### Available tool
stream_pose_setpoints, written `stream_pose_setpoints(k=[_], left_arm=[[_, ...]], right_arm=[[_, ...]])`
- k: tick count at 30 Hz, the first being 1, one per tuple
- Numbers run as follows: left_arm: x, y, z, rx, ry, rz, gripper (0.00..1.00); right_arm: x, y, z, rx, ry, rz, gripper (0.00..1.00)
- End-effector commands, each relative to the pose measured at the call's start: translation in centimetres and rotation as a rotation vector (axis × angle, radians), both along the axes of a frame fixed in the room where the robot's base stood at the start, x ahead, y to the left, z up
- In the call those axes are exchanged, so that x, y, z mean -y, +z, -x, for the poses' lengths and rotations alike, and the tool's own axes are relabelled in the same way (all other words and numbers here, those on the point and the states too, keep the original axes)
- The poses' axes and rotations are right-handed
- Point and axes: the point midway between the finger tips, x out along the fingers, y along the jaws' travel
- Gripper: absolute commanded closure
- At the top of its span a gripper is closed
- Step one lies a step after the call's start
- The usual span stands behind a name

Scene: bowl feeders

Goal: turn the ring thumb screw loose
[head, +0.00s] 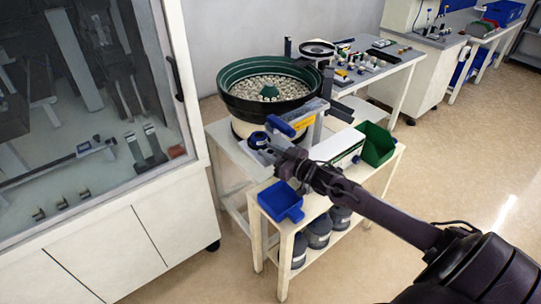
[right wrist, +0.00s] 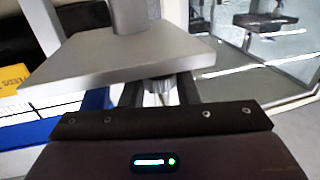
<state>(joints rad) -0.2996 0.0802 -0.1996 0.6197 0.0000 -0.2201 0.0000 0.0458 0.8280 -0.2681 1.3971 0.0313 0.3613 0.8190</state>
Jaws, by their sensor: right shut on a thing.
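My right gripper (head: 274,150) reaches in from the right, at the front edge of the bowl feeder's stand. In the right wrist view, its two dark fingers (right wrist: 160,92) are closed around a small metallic part, which I take to be the ring thumb screw (right wrist: 158,86). It sits right under a tilted grey plate (right wrist: 110,70) that hides its upper part. In the head view the gripper covers the screw. My left gripper is not in view.
The green bowl feeder (head: 240,100), full of small pale parts, stands behind the gripper. A blue bin (head: 281,203) and a green bin (head: 376,146) flank the arm on the white stand. A glass-fronted cabinet (head: 95,110) is at left. The floor at right is open.

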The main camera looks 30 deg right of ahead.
Motion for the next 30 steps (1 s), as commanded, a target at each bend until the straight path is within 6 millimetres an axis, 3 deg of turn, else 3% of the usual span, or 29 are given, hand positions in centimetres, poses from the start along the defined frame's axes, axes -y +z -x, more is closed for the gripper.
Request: stream_pose_setpoints(k=[9, 25, 26, 30], left_arm=[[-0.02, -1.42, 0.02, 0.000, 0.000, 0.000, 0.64], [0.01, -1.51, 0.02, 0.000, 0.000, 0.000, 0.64], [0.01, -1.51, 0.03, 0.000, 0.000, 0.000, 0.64], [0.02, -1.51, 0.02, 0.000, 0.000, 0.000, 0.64]], right_arm=[[0.06, -0.06, -0.06, 0.002, 0.115, 0.000, 0.94], [0.04, 0.12, -0.07, 0.003, 0.136, 0.002, 0.94], [0.04, 0.12, -0.07, 0.003, 0.136, 0.002, 0.68], [0.02, 0.09, -0.06, 0.003, 0.136, 0.001, 0.51]])
